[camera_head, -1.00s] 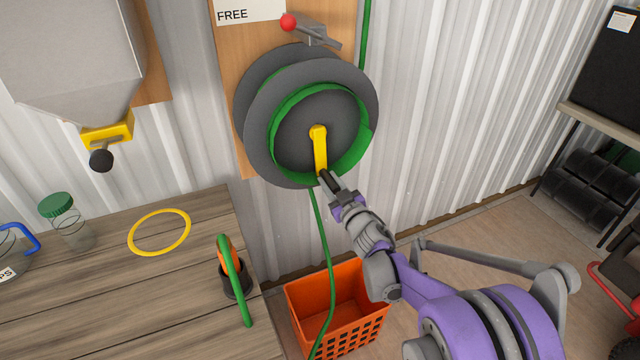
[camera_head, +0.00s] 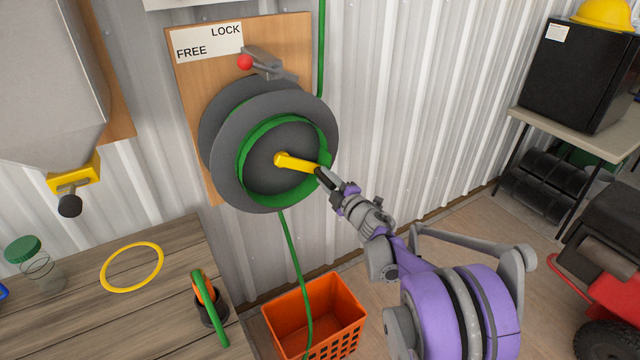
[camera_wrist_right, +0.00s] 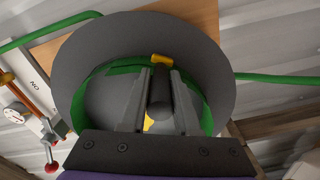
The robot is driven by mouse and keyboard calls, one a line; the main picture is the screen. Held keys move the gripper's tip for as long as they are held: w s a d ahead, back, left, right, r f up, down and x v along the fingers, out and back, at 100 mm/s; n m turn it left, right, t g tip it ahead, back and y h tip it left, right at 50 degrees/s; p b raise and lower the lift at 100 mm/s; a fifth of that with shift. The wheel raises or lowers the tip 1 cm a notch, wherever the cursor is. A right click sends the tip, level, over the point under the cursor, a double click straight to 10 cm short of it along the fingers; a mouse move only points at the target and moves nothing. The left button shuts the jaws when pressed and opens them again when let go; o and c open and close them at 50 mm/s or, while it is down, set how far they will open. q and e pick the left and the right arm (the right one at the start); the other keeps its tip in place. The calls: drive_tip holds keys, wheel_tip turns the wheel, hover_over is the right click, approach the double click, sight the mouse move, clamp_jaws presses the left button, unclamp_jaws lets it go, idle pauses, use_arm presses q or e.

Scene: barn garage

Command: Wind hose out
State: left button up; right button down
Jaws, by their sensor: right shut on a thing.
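The grey hose reel (camera_head: 222,178) is mounted on a wooden board, with green hose visible inside its rim. Its yellow crank (camera_head: 298,163) points right and slightly down from the hub. My right gripper (camera_head: 325,181) is shut on the crank's black handle, which shows between the fingers in the right wrist view (camera_wrist_right: 160,98). The green hose (camera_head: 291,248) hangs from the reel into the orange basket (camera_head: 335,318). A lever with a red knob (camera_head: 245,62) sits above the reel, its knob to the left, beside a FREE/LOCK label (camera_head: 208,42). My left gripper is not in view.
The wooden bench (camera_head: 120,325) at lower left carries a yellow ring (camera_head: 132,245), a green-lidded jar (camera_head: 38,270) and a dark holder (camera_head: 212,320) with a green-and-orange item. A grey hopper (camera_head: 50,90) hangs at left. A table with a black box (camera_head: 575,75) stands at right.

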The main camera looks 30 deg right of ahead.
wheel_tip(320, 180, up, 6)
drive_tip(key=d+n+p, duration=0.1)
drive_tip(key=n+p, duration=0.2)
drive_tip(key=n, duration=0.2)
drive_tip(key=shift+d+p, duration=0.3)
drive_tip(key=shift+d, duration=0.05)
drive_tip(key=shift+r, duration=0.15)
drive_tip(key=c, duration=0.7)
unclamp_jaws()
drive_tip(key=shift+a, duration=0.1)
drive_tip(key=shift+o, duration=0.2)
drive_tip(key=s, duration=1)
drive_tip(key=shift+s+a, duration=0.25)
drive_tip(key=shift+s, duration=0.15)
